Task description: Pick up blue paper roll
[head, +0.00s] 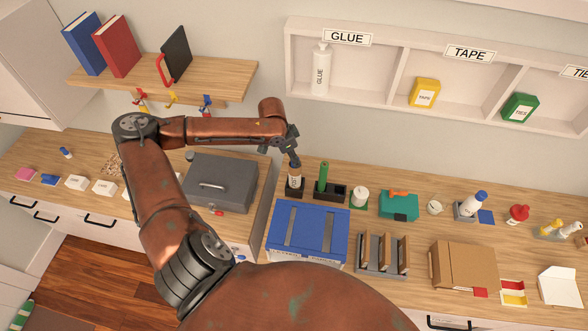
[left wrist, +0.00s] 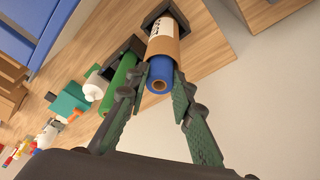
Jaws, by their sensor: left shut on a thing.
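The blue paper roll (left wrist: 160,77) shows its blue end with a brown core in the left wrist view. A brown sleeve with a white printed label (left wrist: 163,45) surrounds its farther part. The sleeve stands in a black holder (head: 293,193) on the wooden counter in the head view. My left gripper (left wrist: 162,76) has its fingers on both sides of the blue end and is shut on it. In the head view my left gripper (head: 294,160) reaches down to the roll from above. My right gripper is not in view.
A green roll (head: 323,176) stands in a black holder just right of the blue one. A grey metal box (head: 222,184) is to the left, and a blue box (head: 307,231) is in front. A wall shelf (head: 376,96) with labelled compartments hangs behind.

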